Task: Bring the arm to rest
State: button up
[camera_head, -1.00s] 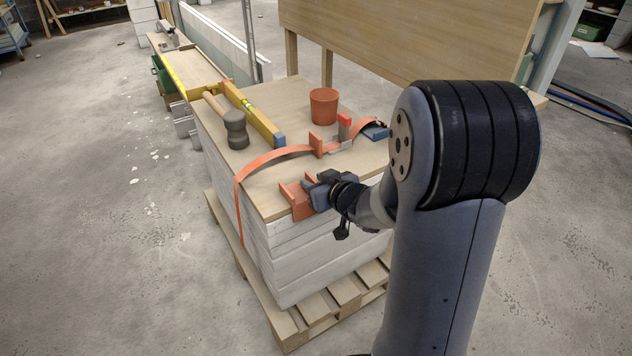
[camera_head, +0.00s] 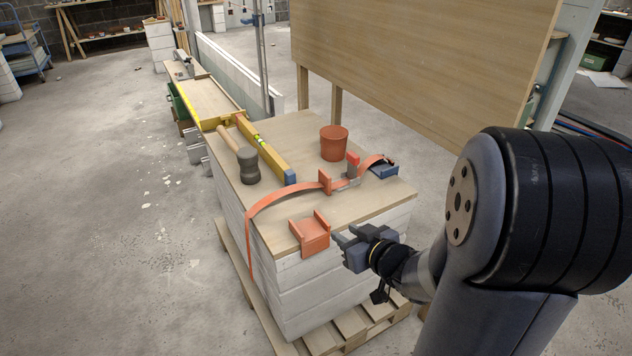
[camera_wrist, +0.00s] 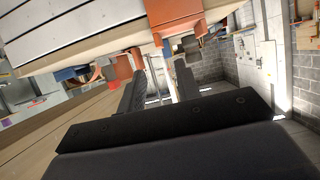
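My gripper (camera_head: 340,238) is just right of an orange corner piece (camera_head: 311,238) at the front edge of the board-topped stack (camera_head: 365,212). It looks empty, with a small gap to the corner piece. In the wrist view the two dark fingers of my gripper (camera_wrist: 158,72) stand apart with background between them. An orange piece (camera_wrist: 174,16) shows above them there, at the board edge. My arm comes in from the right in the head view, bent low beside the stack.
An orange strap (camera_head: 290,189) crosses the stack. A mallet (camera_head: 249,165), a yellow level (camera_head: 262,150) and a terracotta pot (camera_head: 334,143) lie or stand on it. A pallet (camera_head: 352,330) juts out below. A wooden panel (camera_head: 425,55) stands behind. The floor at left is clear.

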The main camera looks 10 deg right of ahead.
aim_at(325, 221)
jog(key=b+x, duration=0.4)
jog(key=x, duration=0.7)
jog(key=shift+f, duration=0.1)
jog(key=shift+s+r, duration=0.1)
jog(key=shift+r, duration=0.3)
